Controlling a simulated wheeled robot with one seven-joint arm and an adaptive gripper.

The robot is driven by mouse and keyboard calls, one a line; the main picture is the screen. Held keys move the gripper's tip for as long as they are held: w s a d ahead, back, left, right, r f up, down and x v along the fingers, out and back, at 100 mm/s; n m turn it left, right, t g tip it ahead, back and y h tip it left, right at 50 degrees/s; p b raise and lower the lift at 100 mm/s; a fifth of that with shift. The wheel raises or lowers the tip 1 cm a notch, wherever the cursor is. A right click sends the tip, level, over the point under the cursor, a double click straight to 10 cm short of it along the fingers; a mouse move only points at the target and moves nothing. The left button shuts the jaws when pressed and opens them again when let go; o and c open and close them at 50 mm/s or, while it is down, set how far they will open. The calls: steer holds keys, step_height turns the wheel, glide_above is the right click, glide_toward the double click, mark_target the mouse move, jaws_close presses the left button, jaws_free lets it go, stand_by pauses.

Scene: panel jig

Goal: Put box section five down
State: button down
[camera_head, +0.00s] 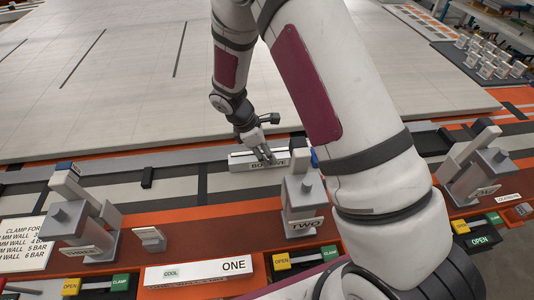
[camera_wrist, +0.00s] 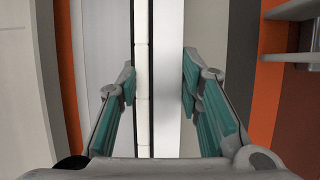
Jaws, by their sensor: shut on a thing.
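Box section five (camera_head: 245,162) is a pale grey bar with a partly covered label on its front face. It lies lengthwise along the grey rail (camera_head: 190,160) at the near edge of the big pale panel. My gripper (camera_head: 268,157) reaches down over it and is shut on it. In the wrist view, the teal-padded fingers of my gripper (camera_wrist: 158,85) stand on either side of a pale strip with a dark line. Whether the section rests on the surface or hangs just above it cannot be told. My arm hides part of the area to its right.
The pale panel (camera_head: 90,70) fills the back. Clamps stand along the orange front bench: clamp three (camera_head: 82,215), clamp two (camera_head: 300,200) close in front of the section, and another (camera_head: 470,165) at right.

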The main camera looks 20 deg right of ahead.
steer(key=shift+f, duration=0.2)
steer(key=c, duration=1.1)
jaws_free()
steer(key=shift+f, duration=0.15)
